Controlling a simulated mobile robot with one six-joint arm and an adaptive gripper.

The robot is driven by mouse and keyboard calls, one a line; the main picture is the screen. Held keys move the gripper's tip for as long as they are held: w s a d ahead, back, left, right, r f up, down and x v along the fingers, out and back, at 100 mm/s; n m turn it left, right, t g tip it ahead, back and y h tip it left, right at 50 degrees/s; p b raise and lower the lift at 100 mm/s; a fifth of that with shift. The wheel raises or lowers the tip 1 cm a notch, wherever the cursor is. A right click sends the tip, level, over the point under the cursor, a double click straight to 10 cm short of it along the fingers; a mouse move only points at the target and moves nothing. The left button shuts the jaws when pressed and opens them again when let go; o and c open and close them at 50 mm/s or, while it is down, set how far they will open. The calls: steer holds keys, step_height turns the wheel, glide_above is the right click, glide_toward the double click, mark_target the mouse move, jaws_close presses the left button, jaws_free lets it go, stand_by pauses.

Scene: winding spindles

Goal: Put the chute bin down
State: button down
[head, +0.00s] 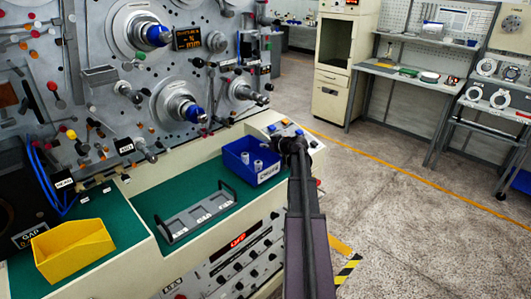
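A blue bin (236,161) stands at the right end of the green-topped bench in the head view. It bears a white label, too small to read surely, and is likely the chute bin. A few small pale cylinders (257,165) are in it. My gripper (289,146) is at the bin's right side, seen from behind along my dark arm. Its fingers are mostly hidden, so I cannot tell whether they grip the bin's wall. The bin looks level, on or just above the bench top.
A grey tray with handles (196,212) lies left of the bin on the green top (155,201). A yellow bin (72,250) is at the lower left. The machine panel with spindles (180,108) rises behind. Bare green top shows around the grey tray.

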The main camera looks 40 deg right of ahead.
steer(key=shift+f+b, duration=0.6)
steer(key=shift+f, duration=0.4)
steer(key=shift+f, duration=0.15)
steer(key=c, duration=0.8)
jaws_free()
steer(key=shift+r, duration=0.25)
steer(key=shift+s+r, duration=0.15)
steer(key=shift+s, duration=0.15)
steer(key=p+v, duration=0.4)
steer(key=v, duration=0.7)
steer(key=shift+s+p, duration=0.15)
steer(key=shift+p, duration=0.15)
